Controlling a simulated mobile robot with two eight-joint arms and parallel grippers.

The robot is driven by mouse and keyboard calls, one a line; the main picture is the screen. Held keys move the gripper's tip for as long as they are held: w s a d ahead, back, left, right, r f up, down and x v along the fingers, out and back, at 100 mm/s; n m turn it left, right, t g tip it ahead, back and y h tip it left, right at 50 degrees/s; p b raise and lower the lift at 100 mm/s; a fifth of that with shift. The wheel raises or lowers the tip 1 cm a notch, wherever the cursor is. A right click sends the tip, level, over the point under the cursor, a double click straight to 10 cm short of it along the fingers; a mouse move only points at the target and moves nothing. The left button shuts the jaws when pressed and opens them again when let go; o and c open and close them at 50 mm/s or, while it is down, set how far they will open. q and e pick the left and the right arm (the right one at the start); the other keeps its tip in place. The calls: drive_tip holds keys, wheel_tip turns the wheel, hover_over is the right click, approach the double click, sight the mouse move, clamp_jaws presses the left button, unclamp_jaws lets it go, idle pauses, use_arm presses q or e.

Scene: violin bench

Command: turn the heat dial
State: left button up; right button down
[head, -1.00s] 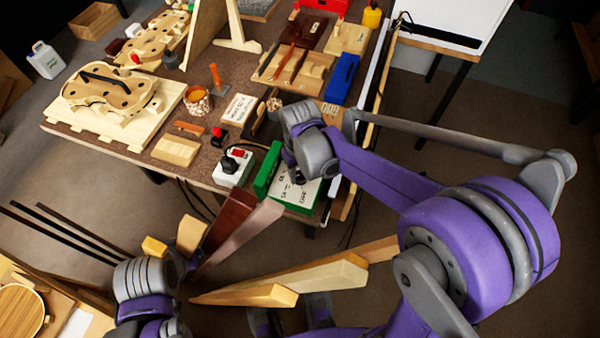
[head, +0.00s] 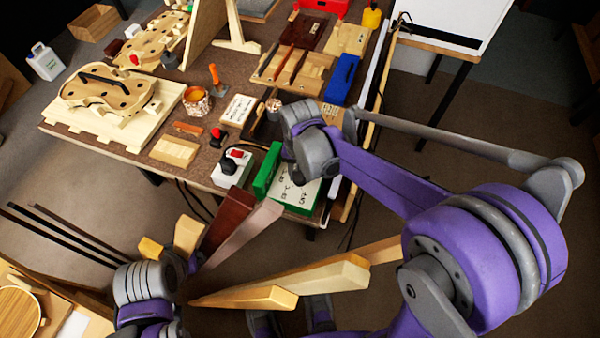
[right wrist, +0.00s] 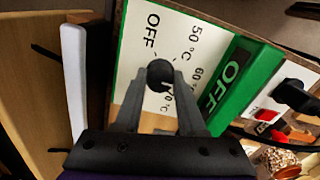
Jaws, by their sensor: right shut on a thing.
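The heat dial is a black round knob (right wrist: 160,73) on a white panel (right wrist: 130,60) marked OFF, 50 °C, 60 and 70 °C. My right gripper (right wrist: 160,85) is shut on the knob, one finger on each side. The knob's pointer cannot be made out. In the head view the panel belongs to a green and white box (head: 303,196) at the bench's near right corner.
A white switch box (head: 232,168) with a black plug and red switch stands left of the green box. A violin body (head: 108,92), small blocks and a glue pot (head: 197,103) lie on the bench. Long wooden pieces (head: 290,285) are in front of it.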

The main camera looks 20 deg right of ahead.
idle(0.4)
drive_tip(key=c, duration=0.5)
unclamp_jaws()
drive_tip(key=shift+r, duration=0.1)
wheel_tip(320, 180, up, 11)
drive_tip(key=p, duration=0.1)
drive_tip(key=shift+f, duration=0.2)
drive_tip(key=s+d+n+t+p, duration=0.2)
drive_tip(key=s+d, duration=0.1)
drive_tip(key=s, duration=0.4)
drive_tip(key=s+d+n+t+p, duration=0.2)
drive_tip(key=s+d+t, duration=0.1)
drive_tip(key=s, duration=0.4)
drive_tip(key=shift+s+d+f, duration=0.15)
drive_tip(key=shift+d+f, duration=0.05)
drive_tip(key=shift+d, duration=0.1)
